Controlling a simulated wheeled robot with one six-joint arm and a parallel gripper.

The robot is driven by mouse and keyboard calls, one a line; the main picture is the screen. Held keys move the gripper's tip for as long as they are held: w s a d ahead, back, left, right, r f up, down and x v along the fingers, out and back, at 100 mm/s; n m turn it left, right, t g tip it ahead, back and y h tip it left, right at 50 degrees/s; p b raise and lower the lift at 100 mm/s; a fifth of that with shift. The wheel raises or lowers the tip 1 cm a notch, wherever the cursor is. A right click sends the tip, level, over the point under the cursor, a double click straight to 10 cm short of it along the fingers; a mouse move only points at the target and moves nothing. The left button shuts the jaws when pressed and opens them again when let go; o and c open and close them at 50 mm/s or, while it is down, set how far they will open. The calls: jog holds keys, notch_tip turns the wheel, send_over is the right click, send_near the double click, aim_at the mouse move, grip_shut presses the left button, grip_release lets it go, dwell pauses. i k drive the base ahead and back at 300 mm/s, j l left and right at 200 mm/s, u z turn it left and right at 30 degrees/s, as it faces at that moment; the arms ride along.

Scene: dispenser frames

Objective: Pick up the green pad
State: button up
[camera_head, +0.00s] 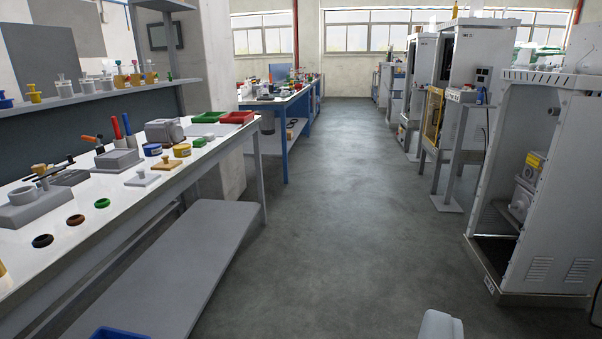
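A small round green pad (102,203) lies on the white top of the long workbench (130,205) at the left. It looks ring-like, with a darker middle. A pale rounded part (440,326) shows at the bottom edge, right of centre, and looks like part of my gripper. It is far from the green pad and touches nothing. Its fingertips do not show, so I cannot tell whether it is open.
Blocks with knobs, small tins, a green tray (210,117) and a red tray (237,117) stand on the bench. A lower shelf (170,265) juts out below, with a blue bin (119,333) at the bottom edge. White machines (545,180) line the right. The middle floor is clear.

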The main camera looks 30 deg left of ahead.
aim_at(198, 142)
jog(key=i+j+u, duration=0.3)
jog(key=i, duration=0.5)
jog(key=i+l+u, duration=0.15)
jog(key=i+u, duration=0.15)
jog(key=i, duration=0.55)
jog(key=i+j, duration=0.45)
jog(key=i, duration=0.15)
jog(key=i+j+u, duration=0.1)
jog(key=i+j, duration=0.4)
jog(key=i, duration=0.05)
